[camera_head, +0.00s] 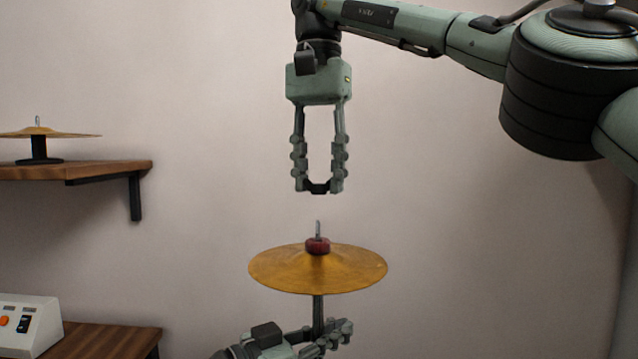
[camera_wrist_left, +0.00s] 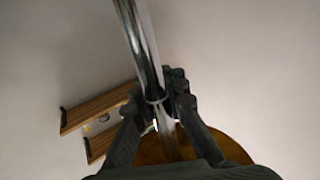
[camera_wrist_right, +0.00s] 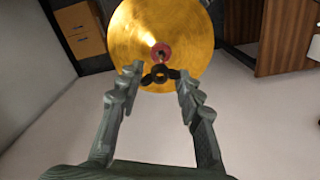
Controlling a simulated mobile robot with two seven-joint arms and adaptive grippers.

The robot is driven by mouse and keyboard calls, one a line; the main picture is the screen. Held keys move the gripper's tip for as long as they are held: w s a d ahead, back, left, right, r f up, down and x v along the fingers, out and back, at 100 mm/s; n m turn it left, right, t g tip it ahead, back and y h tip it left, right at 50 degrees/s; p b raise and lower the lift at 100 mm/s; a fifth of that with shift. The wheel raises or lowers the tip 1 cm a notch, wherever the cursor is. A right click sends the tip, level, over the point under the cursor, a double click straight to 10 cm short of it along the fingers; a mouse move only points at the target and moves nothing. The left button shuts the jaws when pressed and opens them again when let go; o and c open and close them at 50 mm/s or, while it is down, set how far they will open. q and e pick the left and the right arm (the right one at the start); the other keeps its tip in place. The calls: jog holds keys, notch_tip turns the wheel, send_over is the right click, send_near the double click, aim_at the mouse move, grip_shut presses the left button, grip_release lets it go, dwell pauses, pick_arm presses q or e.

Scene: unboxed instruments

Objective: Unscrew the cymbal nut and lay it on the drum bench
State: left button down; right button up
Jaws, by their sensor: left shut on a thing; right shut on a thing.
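The gold cymbal (camera_head: 280,275) sits level on its stand pole (camera_head: 318,310), with a red felt (camera_head: 318,246) on top and the bare rod tip (camera_head: 318,226) above it. My right gripper (camera_head: 318,186) is shut on the dark cymbal nut (camera_wrist_right: 160,75), held between its fingertips above the rod and clear of it. The cymbal also shows below the nut in the right wrist view (camera_wrist_right: 135,40). My left gripper (camera_head: 328,333) is shut on the pole just under the cymbal; the left wrist view shows its fingers around the chrome pole (camera_wrist_left: 145,45).
A wooden bench (camera_head: 110,342) stands at lower left with a white box (camera_head: 25,325) with an orange button on it. A wall shelf (camera_head: 100,169) above it carries another small cymbal (camera_head: 60,133). The wall and space right of the cymbal are free.

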pick_arm(q)
jog(key=shift+r, duration=0.15)
jog(key=c, duration=1.5)
grip_release()
jog(key=shift+o, duration=0.2)
